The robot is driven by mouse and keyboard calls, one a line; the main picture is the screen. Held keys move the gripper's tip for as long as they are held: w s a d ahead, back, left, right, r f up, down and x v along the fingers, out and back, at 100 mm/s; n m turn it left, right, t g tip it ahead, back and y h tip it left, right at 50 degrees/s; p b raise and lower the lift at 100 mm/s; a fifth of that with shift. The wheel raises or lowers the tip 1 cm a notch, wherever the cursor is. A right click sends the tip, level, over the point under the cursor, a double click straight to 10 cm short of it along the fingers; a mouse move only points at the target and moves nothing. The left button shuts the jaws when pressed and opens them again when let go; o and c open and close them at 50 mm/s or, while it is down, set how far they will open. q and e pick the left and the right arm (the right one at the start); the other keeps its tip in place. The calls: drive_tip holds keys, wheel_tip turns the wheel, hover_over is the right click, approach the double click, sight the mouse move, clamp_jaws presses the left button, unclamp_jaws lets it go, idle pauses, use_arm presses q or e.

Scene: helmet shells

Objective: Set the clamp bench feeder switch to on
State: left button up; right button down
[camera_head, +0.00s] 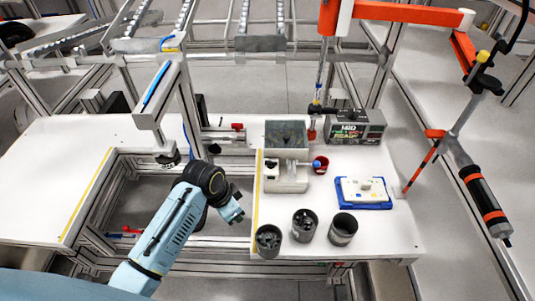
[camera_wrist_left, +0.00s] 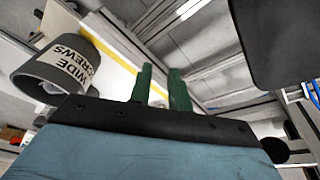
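A grey box-shaped device with an open hopper top (camera_head: 286,135) stands on the right white bench and may be the feeder. A small dark part (camera_head: 270,165) shows on its front, but I cannot tell whether it is the switch or how it is set. My left gripper (camera_head: 237,213) is left of this device, over the gap beside the bench edge, touching nothing that I can see. In the left wrist view its two dark green fingers (camera_wrist_left: 160,90) stand apart with a narrow empty gap. My right gripper is not in view.
Several grey cups stand near the bench's front edge, including the left one (camera_head: 268,240); a cup labelled "WIDE SCREWS" (camera_wrist_left: 62,68) is close in the wrist view.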

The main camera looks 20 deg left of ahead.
use_arm(q)
drive_tip(key=w+r+m+h, duration=0.1)
drive_tip(key=w+r+m, duration=0.3)
drive_tip(key=w+r, duration=0.65)
drive_tip(key=m+g+h+p, duration=0.1)
drive_tip(key=m, duration=0.2)
approach(270, 161)
drive_tip(key=x, duration=0.8)
drive_tip(key=shift+b, duration=0.3)
drive_tip(key=shift+c, duration=0.5)
clamp_jaws()
